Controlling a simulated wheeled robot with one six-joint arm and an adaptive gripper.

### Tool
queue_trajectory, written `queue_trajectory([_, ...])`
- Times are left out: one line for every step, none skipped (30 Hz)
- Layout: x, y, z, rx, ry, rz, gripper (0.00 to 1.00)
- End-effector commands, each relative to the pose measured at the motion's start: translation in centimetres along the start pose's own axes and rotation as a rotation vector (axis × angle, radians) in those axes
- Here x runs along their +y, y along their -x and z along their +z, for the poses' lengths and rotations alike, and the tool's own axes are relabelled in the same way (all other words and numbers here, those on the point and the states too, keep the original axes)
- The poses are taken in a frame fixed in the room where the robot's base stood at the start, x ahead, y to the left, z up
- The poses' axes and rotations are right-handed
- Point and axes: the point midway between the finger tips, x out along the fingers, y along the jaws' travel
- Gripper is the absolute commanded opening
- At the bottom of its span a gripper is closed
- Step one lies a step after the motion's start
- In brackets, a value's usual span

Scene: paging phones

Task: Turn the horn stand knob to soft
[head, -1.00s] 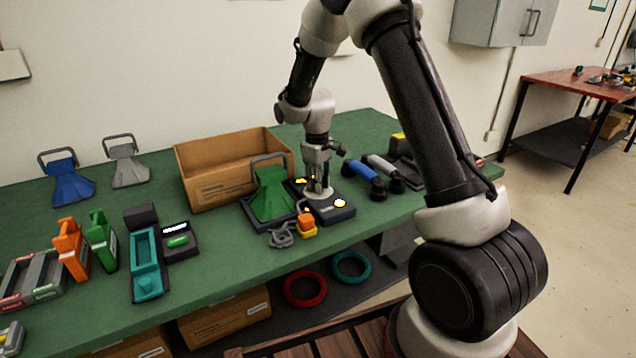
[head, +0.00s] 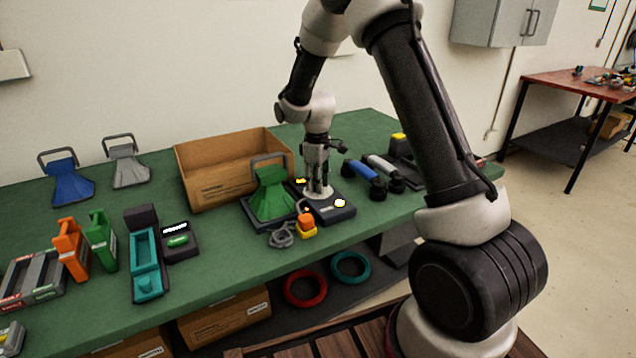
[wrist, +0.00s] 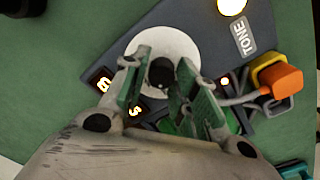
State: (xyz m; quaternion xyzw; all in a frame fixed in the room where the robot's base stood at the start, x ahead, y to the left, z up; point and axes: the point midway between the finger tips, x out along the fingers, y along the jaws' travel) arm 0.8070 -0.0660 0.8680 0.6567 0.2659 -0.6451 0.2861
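The horn stand's dark control box (head: 335,213) stands on the green table, with a pale round plate (head: 319,196) and lit spots on top. In the wrist view the black knob (wrist: 161,73) is at the middle of the white plate (wrist: 180,42). My gripper (head: 318,192) points straight down over the plate. In the wrist view its fingers (wrist: 162,78) stand on both sides of the knob, very close to it; I cannot tell whether they press on it. Lit marks (wrist: 134,108) show beside the plate, partly hidden by a finger.
A green horn (head: 271,196) stands just left of the box. A cardboard box (head: 215,178) is behind it. An orange and yellow piece (head: 306,225) with a grey cable is in front. Blue (head: 362,171) and grey handsets lie to the right. Free green table lies left of the horn.

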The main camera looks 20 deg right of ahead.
Motion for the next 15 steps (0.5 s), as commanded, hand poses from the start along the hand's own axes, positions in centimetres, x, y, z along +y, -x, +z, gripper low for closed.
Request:
queue_trajectory([0.0, 0.0, 0.0, 0.000, 0.000, 0.000, 0.42])
queue_trajectory([0.0, 0.0, 0.0, -0.001, 0.000, -0.001, 0.47])
queue_trajectory([0.0, 0.0, 0.0, -0.001, 0.000, -0.001, 0.47])
queue_trajectory([0.0, 0.0, 0.0, -0.001, -0.001, -0.001, 0.47])
queue_trajectory([-0.1, 0.0, 0.1, -0.002, -0.001, -0.001, 0.47])
queue_trajectory([-0.1, -0.1, 0.1, -0.002, -0.001, -0.002, 0.47])
queue_trajectory([-0.1, -0.1, 0.1, -0.002, -0.001, -0.002, 0.47])
queue_trajectory([-0.1, -0.1, 0.1, -0.002, -0.001, -0.002, 0.47])
queue_trajectory([-0.1, -0.1, 0.1, -0.003, -0.001, -0.002, 0.47])
queue_trajectory([-0.1, -0.1, 0.1, -0.003, -0.001, -0.002, 0.47])
queue_trajectory([-0.1, 0.0, 0.1, -0.003, -0.001, -0.002, 0.47])
queue_trajectory([-0.1, 0.1, 0.1, -0.003, -0.001, -0.002, 0.47])
queue_trajectory([-0.1, 0.3, 0.1, -0.002, -0.001, -0.002, 0.47])
queue_trajectory([-0.1, 0.6, 0.1, -0.002, -0.002, -0.002, 0.47])
queue_trajectory([0.0, 1.1, 0.0, -0.001, -0.001, -0.001, 0.47])
